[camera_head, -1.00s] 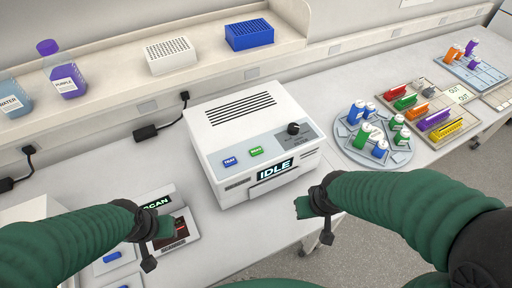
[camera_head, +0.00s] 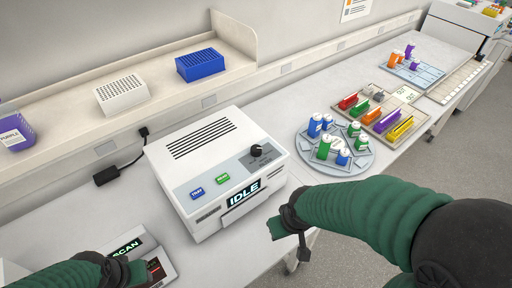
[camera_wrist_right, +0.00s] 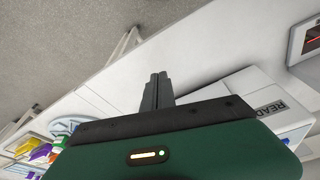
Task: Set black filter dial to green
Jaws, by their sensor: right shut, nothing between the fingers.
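The black dial (camera_head: 256,150) sits on the grey panel at the right of the white box's (camera_head: 190,160) top. Its pointer setting and any colour marks are too small to read. The box's front display (camera_head: 243,194) reads IDLE. My right gripper (camera_head: 277,228) is in front of the box, apart from the dial. In the right wrist view its two dark fingers (camera_wrist_right: 158,80) are together with nothing between them. My left gripper (camera_head: 134,272) is at the lower left near the SCAN device; its fingers cannot be made out.
A blue button (camera_head: 196,194) and a green button (camera_head: 222,178) are on the box top. A round tray (camera_head: 368,160) with several bottles stands to the right, with coloured racks (camera_head: 388,121) beyond. A SCAN device (camera_head: 127,247) is at the lower left. A shelf runs behind.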

